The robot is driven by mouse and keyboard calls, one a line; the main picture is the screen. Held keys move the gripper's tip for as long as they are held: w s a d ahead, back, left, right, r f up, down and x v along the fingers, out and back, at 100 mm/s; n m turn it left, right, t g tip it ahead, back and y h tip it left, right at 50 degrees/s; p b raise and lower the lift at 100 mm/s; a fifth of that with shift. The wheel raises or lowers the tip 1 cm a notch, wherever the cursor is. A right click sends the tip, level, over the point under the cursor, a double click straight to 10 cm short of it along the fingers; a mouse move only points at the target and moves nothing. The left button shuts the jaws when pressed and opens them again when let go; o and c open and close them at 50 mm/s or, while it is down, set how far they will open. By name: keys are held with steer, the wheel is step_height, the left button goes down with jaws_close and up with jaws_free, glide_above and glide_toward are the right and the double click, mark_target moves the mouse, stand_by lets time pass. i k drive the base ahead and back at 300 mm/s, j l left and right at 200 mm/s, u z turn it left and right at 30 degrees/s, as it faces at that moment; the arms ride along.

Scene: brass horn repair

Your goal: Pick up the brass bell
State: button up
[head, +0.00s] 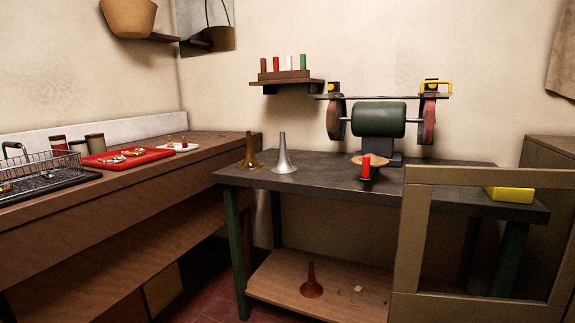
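A brass bell (250,154) stands upright, flared end down, near the left end of the dark-topped bench (330,180). A silver bell (283,158) stands upright just to its right, with a small gap. A third, copper-brown bell (311,283) stands on the bench's lower wooden shelf (345,307). My gripper is not in view, so its state does not show.
A bench grinder (379,119) stands at the bench's back, with a red cylinder (366,167) in front. A wooden frame (405,245) blocks the bench's right front. A yellow block (510,194) lies behind it. A wooden counter (120,190) runs along the left.

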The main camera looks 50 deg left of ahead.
mark_target(250, 163)
steer(key=u, duration=1.65)
steer(key=i+j, duration=0.1)
steer(key=i, duration=0.45)
steer(key=i+j+z, duration=0.1)
steer(key=i, duration=0.4)
steer(key=i+j, duration=0.15)
steer(key=i, duration=0.4)
steer(key=i+j, duration=0.1)
steer(key=i, duration=0.4)
steer(key=i+j+z, duration=0.1)
steer(key=i, duration=0.4)
